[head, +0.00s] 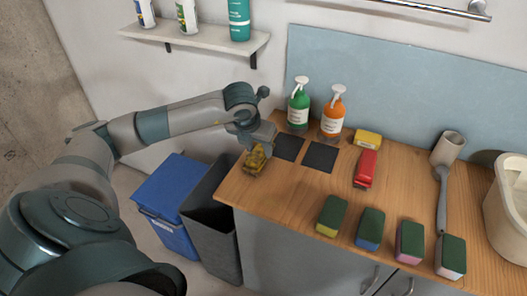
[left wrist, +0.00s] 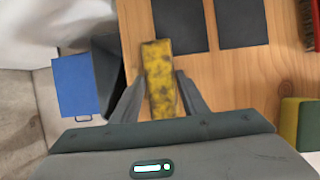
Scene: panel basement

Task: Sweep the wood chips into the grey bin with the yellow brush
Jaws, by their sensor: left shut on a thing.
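The yellow brush (head: 256,161), blotched with dark marks, is at the left end of the wooden counter (head: 285,190). My left gripper (head: 260,148) is shut on it from above. In the left wrist view the brush (left wrist: 159,72) lies lengthwise between the two fingers (left wrist: 158,100). I cannot tell whether it touches the counter. The grey bin (head: 214,232) stands open on the floor just left of the counter's end; it also shows in the left wrist view (left wrist: 107,68). I cannot make out any wood chips. My right gripper is not in view.
A blue bin (head: 170,205) stands left of the grey one. Two dark squares (head: 320,157), spray bottles (head: 332,113), a yellow block (head: 368,138), a red brush (head: 366,168) and several sponges (head: 370,229) occupy the counter. Its front left is clear.

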